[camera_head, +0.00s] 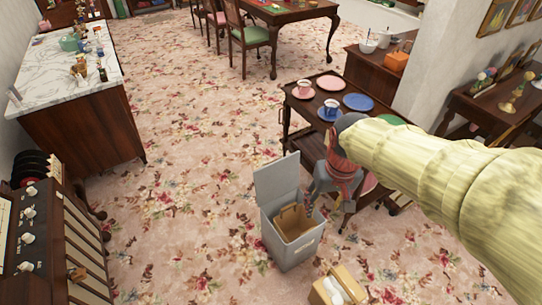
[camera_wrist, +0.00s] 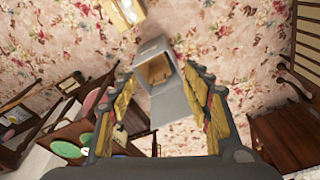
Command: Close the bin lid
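The grey bin (camera_head: 283,247) stands on the carpet with its lid (camera_head: 277,180) raised, roughly upright at the back edge. A brown box or bag (camera_head: 294,222) shows inside the open bin. In the wrist view the bin (camera_wrist: 150,55) and its raised grey lid (camera_wrist: 170,104) lie between and beyond my fingers. My gripper (camera_head: 330,199) is above and to the right of the bin in the head view. In the wrist view my gripper (camera_wrist: 160,74) is open, its two fingers wide apart with nothing held. I cannot tell whether a finger touches the lid.
A dark cart (camera_head: 302,107) with plates and cups stands behind my gripper. A light wooden box (camera_head: 346,283) with white things sits in front of the bin. A marble-topped cabinet (camera_head: 50,80) is at left. Carpet left of the bin is clear.

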